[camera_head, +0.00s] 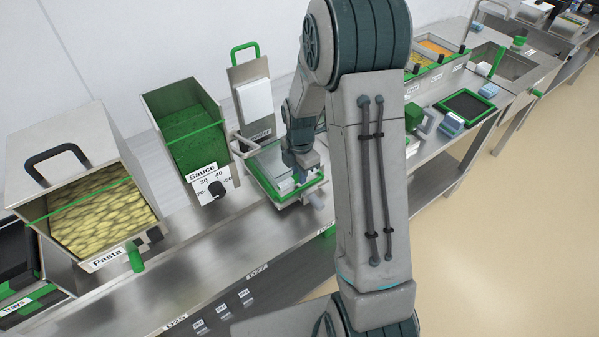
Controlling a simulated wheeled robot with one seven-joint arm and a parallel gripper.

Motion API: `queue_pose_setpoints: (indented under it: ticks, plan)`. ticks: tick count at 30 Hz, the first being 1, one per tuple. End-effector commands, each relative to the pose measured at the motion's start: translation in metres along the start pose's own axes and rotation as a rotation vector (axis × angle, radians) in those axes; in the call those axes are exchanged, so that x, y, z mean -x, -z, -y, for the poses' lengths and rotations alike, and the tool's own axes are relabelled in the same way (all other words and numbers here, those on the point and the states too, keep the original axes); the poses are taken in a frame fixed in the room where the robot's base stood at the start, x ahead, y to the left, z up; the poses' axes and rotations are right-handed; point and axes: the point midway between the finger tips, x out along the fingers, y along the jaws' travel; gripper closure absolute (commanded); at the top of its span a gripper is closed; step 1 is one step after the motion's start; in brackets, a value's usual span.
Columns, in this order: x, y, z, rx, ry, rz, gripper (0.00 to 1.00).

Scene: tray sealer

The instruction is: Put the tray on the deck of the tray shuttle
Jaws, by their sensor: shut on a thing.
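My gripper (300,172) points down at the middle of the bench, right of the sauce bin, and is shut on what looks like the pale tray (268,160). My wrist hides part of the tray, and the fingertips are small in this view. The tray shuttle (262,183), with green edges, is under and around the gripper. I cannot tell whether the tray touches its deck or hangs just above it.
A pasta bin (98,212) and a sauce bin (188,130) with a dial stand to the left. A dispenser with a green handle (244,52) stands behind the shuttle. A black green-rimmed pad (466,105) lies on the right-hand bench. My arm hides the middle.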

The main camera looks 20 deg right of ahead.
Motion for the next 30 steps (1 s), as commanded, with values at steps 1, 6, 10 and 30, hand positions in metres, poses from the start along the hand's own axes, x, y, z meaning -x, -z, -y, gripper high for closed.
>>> queue_pose_setpoints:
  ticks: [1,6,10,30]
  plan:
    - [0.0001,-0.0001,-0.0001,0.000,0.000,0.000,1.00]
    - [-0.0002,-0.0008,0.0002,0.000,0.000,0.000,1.00]
    - [0.0002,-0.0005,0.0001,0.000,0.000,0.000,1.00]
    - [0.0000,-0.0004,0.0002,0.000,0.000,0.000,0.74]
